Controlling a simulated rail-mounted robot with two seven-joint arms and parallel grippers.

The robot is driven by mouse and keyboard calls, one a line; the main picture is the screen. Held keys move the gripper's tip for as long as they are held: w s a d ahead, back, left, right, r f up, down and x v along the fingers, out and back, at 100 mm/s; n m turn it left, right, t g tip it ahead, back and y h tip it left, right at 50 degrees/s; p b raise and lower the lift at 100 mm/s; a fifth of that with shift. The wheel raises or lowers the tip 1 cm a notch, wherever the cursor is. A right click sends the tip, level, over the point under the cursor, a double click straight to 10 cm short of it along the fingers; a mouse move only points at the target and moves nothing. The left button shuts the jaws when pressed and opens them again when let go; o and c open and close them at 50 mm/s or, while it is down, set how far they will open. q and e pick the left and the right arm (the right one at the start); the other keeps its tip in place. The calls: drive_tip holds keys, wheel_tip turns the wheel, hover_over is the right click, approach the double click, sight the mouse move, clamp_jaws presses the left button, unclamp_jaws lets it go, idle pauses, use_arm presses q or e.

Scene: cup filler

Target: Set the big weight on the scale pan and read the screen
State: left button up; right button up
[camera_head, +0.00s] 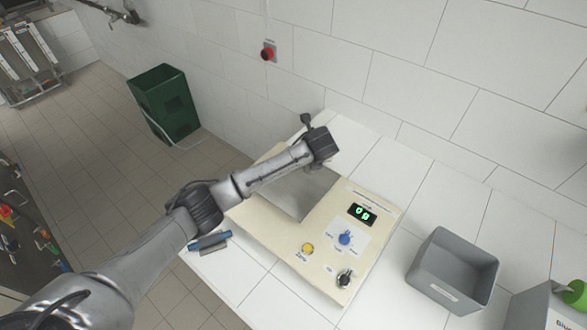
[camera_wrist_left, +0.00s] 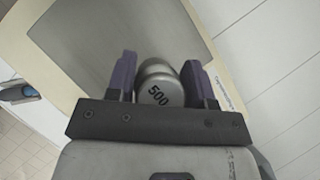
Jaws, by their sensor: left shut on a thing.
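The big weight (camera_wrist_left: 160,88), a grey metal cylinder marked 500, sits between the purple fingers of my left gripper (camera_wrist_left: 162,76), which is shut on it. In the head view my left gripper (camera_head: 318,143) is over the back part of the scale, and the weight cannot be made out there. The grey scale pan (camera_head: 307,196) is partly covered by my arm; it also shows in the left wrist view (camera_wrist_left: 85,38). I cannot tell whether the weight touches it. The screen (camera_head: 362,214) shows green characters that look like "0g". My right gripper is out of view.
The cream scale body (camera_head: 275,232) carries a yellow button (camera_head: 307,249), a blue knob (camera_head: 344,239) and a black switch (camera_head: 344,278). A grey open bin (camera_head: 452,270) stands to the right. A blue object (camera_head: 209,242) lies left of the scale. White tiled wall rises behind.

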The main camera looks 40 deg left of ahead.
use_arm(q)
drive_tip(key=a+f, duration=0.1)
drive_tip(key=a, duration=0.1)
drive_tip(key=s+a+f, duration=0.2)
drive_tip(key=a, duration=0.1)
drive_tip(key=shift+a+f, duration=0.3)
drive_tip(key=shift+a, duration=0.05)
wheel_tip(320, 180, down, 3)
drive_tip(key=shift+f, duration=0.4)
drive_tip(key=shift+f, duration=0.1)
drive_tip(key=o, duration=1.2)
drive_tip(key=shift+f, duration=0.1)
drive_tip(key=shift+o, duration=0.2)
